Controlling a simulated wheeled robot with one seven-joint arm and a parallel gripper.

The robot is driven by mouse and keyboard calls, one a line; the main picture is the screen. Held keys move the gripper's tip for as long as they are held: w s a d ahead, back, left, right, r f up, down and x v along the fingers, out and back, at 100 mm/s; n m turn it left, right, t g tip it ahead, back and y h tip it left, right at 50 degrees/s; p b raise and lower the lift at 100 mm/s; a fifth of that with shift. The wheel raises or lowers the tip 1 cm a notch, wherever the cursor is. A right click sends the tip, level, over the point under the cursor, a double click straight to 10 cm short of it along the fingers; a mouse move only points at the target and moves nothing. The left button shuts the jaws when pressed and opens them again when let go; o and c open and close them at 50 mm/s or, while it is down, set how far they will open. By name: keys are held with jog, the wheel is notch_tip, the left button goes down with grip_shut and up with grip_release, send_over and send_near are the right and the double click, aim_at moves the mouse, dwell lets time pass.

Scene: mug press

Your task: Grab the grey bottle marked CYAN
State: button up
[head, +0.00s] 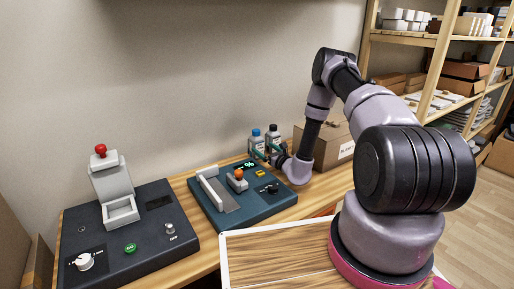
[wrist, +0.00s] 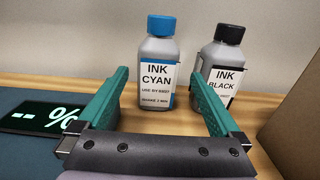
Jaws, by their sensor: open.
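The grey bottle marked CYAN (wrist: 157,66) has a blue cap and a white label, and stands upright on the wooden bench in the wrist view. It also shows in the head view (head: 256,142) at the back of the bench, partly hidden low down. My gripper (wrist: 166,75) has green fingers, spread apart and empty. In the wrist view the cyan bottle shows between the fingers, nearer the left one, and beyond the gripper's body. In the head view my gripper (head: 269,152) is just in front of the bottles. I cannot tell if a finger touches one.
A grey INK BLACK bottle (wrist: 221,70) with a black cap stands close on the right, partly behind the right finger. A cardboard box (head: 325,147) is right of it. A blue-green control panel (head: 222,214) lies in front; a dark press machine (head: 130,235) stands left.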

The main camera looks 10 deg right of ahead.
aim_at(260, 144)
jog(key=x, duration=0.6)
jog(key=shift+w+a+r, duration=0.15)
jog(key=shift+a+r, duration=0.05)
jog(key=shift+r, duration=0.1)
grip_shut()
